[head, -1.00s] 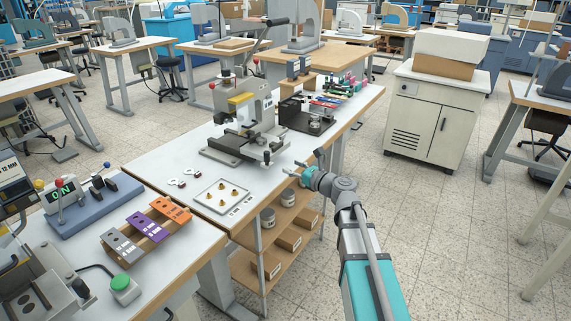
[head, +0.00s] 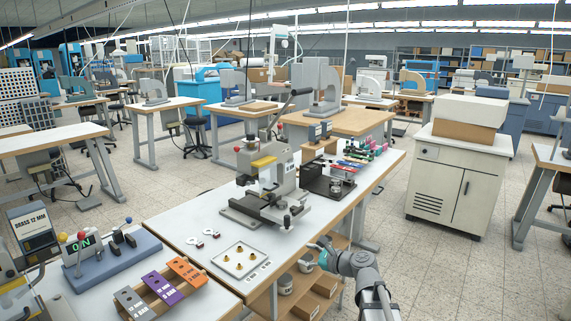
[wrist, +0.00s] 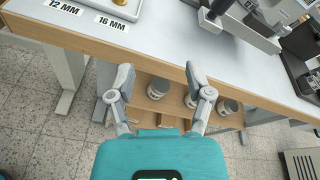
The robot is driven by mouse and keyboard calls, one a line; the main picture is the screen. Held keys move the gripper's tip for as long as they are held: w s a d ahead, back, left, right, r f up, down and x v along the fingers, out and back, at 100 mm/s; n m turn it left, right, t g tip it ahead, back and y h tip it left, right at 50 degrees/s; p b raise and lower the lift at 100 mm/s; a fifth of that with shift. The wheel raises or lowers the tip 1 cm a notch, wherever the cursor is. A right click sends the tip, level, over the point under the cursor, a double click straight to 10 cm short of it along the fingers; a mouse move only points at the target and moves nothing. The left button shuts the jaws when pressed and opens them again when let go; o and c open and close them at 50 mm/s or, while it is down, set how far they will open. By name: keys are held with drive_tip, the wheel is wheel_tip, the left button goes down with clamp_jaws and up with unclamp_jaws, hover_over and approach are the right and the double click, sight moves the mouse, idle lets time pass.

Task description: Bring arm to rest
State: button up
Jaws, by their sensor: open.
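My gripper (head: 322,249) is open and empty, just off the front edge of the white-topped work table (head: 185,234). In the wrist view its two fingers (wrist: 158,80) stand apart, with the table edge and the shelf below behind them. My arm comes up from the bottom right in the head view. The grey stamping press (head: 265,185) stands on the table beyond the gripper, apart from it.
A white tray (head: 225,254) with brass pieces lies near the table edge. Under the tabletop, a wooden shelf (wrist: 150,120) holds several tins. A white cabinet (head: 430,195) stands to the right, with free floor (head: 440,275) in front.

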drive_tip(key=s+d+f+n+g+h, duration=0.1)
drive_tip(key=s+f+n+g+h, duration=0.45)
drive_tip(key=s+f+n, duration=0.55)
drive_tip(key=s+d+f+n+g+h, duration=0.2)
drive_tip(key=s+d+n+g+h, duration=0.2)
drive_tip(key=s+d+n+h, duration=0.35)
wheel_tip(320, 180, up, 16)
drive_tip(key=d+n+y+p, duration=0.1)
drive_tip(key=n+p, duration=0.1)
drive_tip(key=p, duration=1.5)
drive_tip(key=shift+s+r, duration=0.25)
drive_tip(key=shift+s, duration=0.05)
drive_tip(key=shift+d, duration=0.1)
idle(0.8)
